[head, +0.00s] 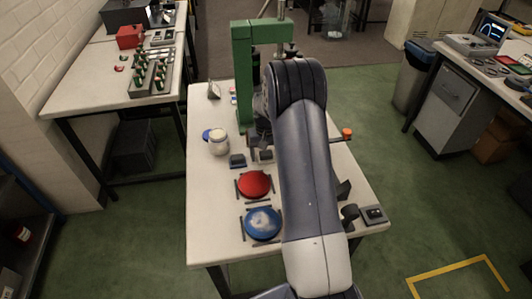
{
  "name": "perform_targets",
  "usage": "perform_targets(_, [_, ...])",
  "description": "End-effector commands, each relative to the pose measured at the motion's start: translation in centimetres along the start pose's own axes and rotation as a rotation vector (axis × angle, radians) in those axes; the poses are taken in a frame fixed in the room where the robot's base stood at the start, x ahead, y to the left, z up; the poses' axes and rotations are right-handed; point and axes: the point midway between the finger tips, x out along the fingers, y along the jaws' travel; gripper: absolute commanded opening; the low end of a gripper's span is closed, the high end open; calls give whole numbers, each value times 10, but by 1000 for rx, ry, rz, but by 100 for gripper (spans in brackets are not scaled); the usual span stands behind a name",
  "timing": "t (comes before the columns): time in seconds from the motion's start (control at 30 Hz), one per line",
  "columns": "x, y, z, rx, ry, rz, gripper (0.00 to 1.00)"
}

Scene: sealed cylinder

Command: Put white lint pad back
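No separate white lint pad can be made out for certain. An irregular white patch (262,220) lies on the blue round dish (263,232) at the front of the middle table; I cannot tell whether it is the pad or a marking. A red round dish (255,184) sits just behind the blue one. A white jar (218,145) stands at the table's left side, with a blue round piece (207,135) beside it. My arm reaches over the table and bends down in front of the green press. My gripper (262,150) is small, dark and partly hidden there; its fingers are not clear.
The green press (242,75) stands at the back of the white table (205,215). A small dark block (237,160) is behind the red dish. A small grey box (374,214) sits at the right front corner. The table's left front is clear. Side benches hold other parts.

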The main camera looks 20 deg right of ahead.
Motion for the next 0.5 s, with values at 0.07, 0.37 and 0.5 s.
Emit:
perform_targets(0.07, [0, 0, 0, 0, 0, 0, 75])
perform_targets(0.37, [-6, 0, 0, 0, 1, 0, 75])
perform_targets(0.5, [-28, 0, -1, 0, 5, 0, 75])
